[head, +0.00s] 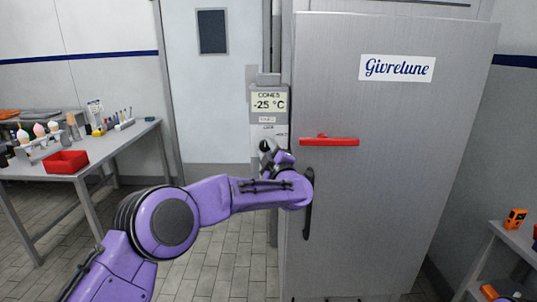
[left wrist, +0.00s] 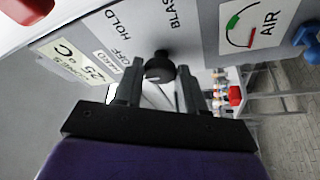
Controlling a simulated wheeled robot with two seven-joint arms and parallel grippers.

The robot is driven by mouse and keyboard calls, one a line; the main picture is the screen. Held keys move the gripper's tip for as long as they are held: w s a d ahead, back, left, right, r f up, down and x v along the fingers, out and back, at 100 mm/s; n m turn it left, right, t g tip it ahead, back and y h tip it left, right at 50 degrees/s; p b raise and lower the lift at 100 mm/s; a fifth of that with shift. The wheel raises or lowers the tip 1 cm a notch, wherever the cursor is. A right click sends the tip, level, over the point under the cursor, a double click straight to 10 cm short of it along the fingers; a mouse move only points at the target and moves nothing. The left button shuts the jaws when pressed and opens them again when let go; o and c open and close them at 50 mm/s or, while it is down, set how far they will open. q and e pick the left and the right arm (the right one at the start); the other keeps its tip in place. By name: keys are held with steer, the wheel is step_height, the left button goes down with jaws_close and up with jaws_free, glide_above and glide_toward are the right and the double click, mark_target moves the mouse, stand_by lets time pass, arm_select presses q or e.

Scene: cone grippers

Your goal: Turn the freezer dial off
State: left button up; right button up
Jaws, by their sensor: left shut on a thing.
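The freezer (head: 388,180) is a tall grey cabinet with a "Givrelune" label, on the right of the head view. A narrow control panel (head: 268,103) reading "CONES -25 °C" is on its left side. In the left wrist view the black dial (left wrist: 159,67) sits on the panel near the words HARD, OFF, HOLD and BLAST. My left gripper (left wrist: 158,85) has its fingers on either side of the dial and is shut on it. In the head view the gripper (head: 268,150) and wrist hide the dial. I cannot tell which word the dial points at.
A red bar (head: 330,142) and a black handle (head: 308,205) stick out of the freezer door near my wrist. An AIR gauge (left wrist: 245,28) is beside the dial. A table (head: 95,152) with a red tray (head: 65,163) stands left. The floor between is clear.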

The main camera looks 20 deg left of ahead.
stand_by(0.3)
arm_select(q)
steer(key=o, duration=1.1)
steer(key=shift+c, duration=0.2)
steer(key=shift+s+d+f, duration=0.15)
steer(key=shift+s+d, duration=0.1)
steer(key=b+v, duration=0.3)
steer(key=v, duration=0.6)
steer(key=shift+s+d, duration=0.2)
steer(key=shift+s, duration=0.15)
